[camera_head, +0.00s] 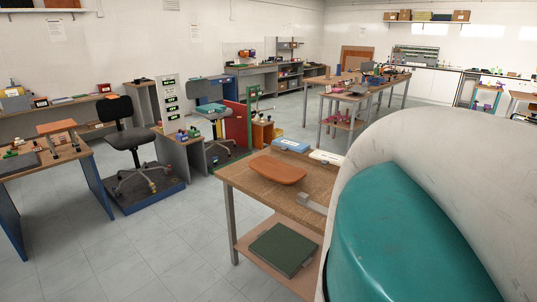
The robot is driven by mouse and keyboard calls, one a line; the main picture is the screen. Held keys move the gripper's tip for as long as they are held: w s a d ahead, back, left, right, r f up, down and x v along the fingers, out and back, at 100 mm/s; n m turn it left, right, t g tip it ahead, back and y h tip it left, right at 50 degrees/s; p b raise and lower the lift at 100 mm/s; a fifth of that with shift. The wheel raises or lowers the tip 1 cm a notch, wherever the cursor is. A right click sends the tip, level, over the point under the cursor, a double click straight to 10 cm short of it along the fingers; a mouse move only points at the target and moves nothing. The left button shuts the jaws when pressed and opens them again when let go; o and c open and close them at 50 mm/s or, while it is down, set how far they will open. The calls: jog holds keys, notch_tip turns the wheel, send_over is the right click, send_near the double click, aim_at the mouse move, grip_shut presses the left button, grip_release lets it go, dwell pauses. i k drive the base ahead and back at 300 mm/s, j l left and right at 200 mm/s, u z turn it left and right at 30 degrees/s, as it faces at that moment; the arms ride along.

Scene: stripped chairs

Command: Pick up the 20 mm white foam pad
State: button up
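A flat white pad (325,157) with a small dark marking lies on the wooden-topped workbench (243,178), at its back edge. It looks like the white foam pad, but its thickness and marking are too small to read. My arm's large white and teal link hides the right part of the bench. My gripper is not in the picture.
A blue pad (291,145) lies left of the white one. An orange-brown seat panel (278,170) and grey metal piece (311,203) are nearer. A green slab (283,249) lies on the lower shelf. Tiled floor (150,240) is clear at left.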

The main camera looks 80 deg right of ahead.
aim_at(327, 157)
jog(key=i+j+z, duration=0.2)
jog(key=i, duration=0.25)
jog(key=i+j+z, duration=0.2)
jog(key=i, duration=0.3)
jog(key=z, duration=2.8)
jog(key=i+j+u, duration=0.35)
jog(key=i+j, duration=0.25)
jog(key=i+j+u, duration=0.35)
jog(key=i, duration=0.35)
jog(key=k+l, duration=0.1)
jog(key=k+z, duration=0.05)
jog(key=k, duration=0.05)
